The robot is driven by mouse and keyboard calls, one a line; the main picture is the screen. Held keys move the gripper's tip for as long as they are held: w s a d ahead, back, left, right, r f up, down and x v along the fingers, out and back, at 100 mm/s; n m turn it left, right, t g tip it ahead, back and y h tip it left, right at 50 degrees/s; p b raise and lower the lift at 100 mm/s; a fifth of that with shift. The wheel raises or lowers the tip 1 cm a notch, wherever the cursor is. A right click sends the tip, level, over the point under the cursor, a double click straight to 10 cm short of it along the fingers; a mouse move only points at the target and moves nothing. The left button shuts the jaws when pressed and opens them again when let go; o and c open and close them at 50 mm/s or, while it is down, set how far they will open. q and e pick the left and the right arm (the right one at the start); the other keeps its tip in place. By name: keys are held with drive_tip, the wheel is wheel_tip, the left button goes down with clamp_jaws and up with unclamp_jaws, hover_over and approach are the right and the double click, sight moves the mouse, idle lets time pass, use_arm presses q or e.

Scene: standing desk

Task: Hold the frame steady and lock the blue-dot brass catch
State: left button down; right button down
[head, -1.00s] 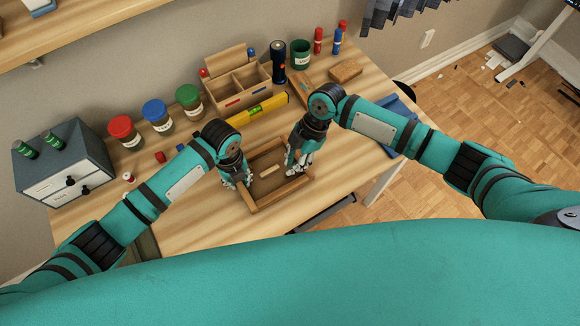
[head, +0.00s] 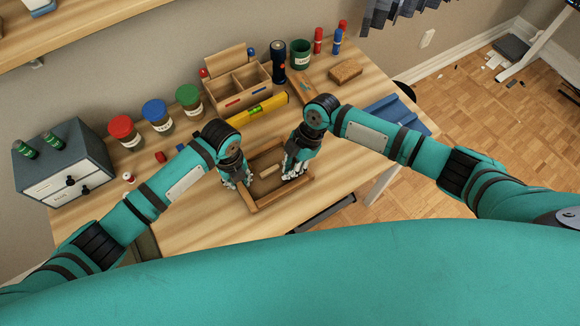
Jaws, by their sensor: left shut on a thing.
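The wooden frame (head: 280,192) lies on the desk below both of my arms, with a small pale wooden piece (head: 268,170) inside it on the brown backing. My left gripper (head: 238,184) is at the frame's left side and shut on it, as far as I can see.
A yellow level (head: 258,109) and a wooden divided box (head: 238,90) stand behind the frame. Red, blue and green-lidded jars (head: 157,115) are at the back left, near a grey drawer unit (head: 65,165). A blue tray (head: 398,115) is at the right. Desk in front of the frame is clear.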

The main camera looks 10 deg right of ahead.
drive_tip(key=m+t, duration=0.1)
drive_tip(key=m, duration=0.3)
drive_tip(key=shift+t, duration=0.3)
drive_tip(key=c, duration=1.8)
unclamp_jaws()
drive_tip(key=shift+o, duration=0.2)
drive_tip(key=n+g, duration=0.1)
drive_tip(key=n, duration=0.2)
drive_tip(key=shift+w+n, duration=0.1)
drive_tip(key=shift+n, duration=0.2)
drive_tip(key=v, duration=1.2)
drive_tip(key=shift+w+n+g, duration=0.25)
drive_tip(key=shift+n+g, duration=0.05)
drive_tip(key=shift+g, duration=0.1)
